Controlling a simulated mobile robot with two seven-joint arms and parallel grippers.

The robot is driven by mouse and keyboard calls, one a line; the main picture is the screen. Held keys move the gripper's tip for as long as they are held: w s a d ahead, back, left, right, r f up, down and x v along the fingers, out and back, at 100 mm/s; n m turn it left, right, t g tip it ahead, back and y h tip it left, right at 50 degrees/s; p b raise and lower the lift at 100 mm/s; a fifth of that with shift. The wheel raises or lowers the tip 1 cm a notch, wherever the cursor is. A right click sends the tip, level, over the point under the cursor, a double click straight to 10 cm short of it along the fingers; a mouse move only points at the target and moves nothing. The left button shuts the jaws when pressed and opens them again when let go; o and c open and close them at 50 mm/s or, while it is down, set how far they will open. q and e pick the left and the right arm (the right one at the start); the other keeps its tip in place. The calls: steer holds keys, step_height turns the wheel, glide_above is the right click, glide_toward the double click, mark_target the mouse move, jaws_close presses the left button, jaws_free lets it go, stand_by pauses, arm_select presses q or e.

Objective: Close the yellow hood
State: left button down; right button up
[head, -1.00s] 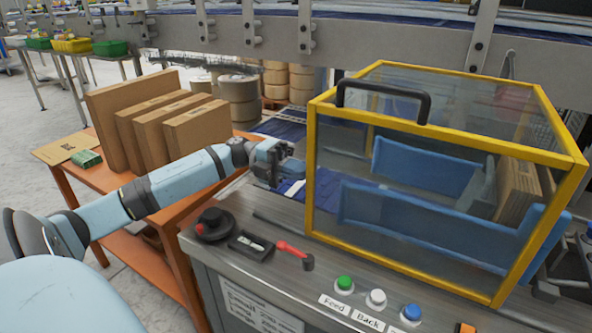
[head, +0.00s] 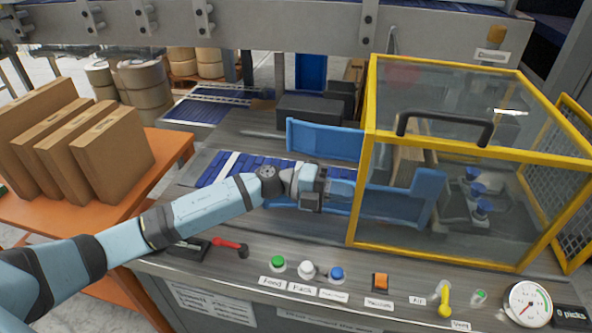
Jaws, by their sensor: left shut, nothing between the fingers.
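The yellow hood (head: 366,150) is a box of clear panels in a yellow frame, at the right of the head view. A black bar handle (head: 445,118) sits on its upper front edge, with nothing holding it. My left gripper (head: 345,191) is shut and empty. It points right at the hood's left upright, at or very near it; I cannot tell whether they touch. Blue guide plates (head: 325,140) stand on the machine, partly inside the hood and partly outside its left side. My right gripper is not in view.
Below the hood runs a control panel with a green button (head: 278,262), a white button (head: 307,269), a blue button (head: 336,273), a yellow valve lever (head: 445,302) and a gauge (head: 527,304). Cartons (head: 112,160) stand on an orange table (head: 165,150) at left. A mesh guard (head: 570,215) is at right.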

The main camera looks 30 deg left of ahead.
arm_select(q)
steer(key=p+x, duration=0.3)
steer(key=x, duration=0.9)
steer(key=shift+d, duration=0.4)
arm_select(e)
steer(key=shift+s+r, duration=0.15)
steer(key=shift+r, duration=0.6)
arm_select(q)
steer(key=shift+w, duration=0.1)
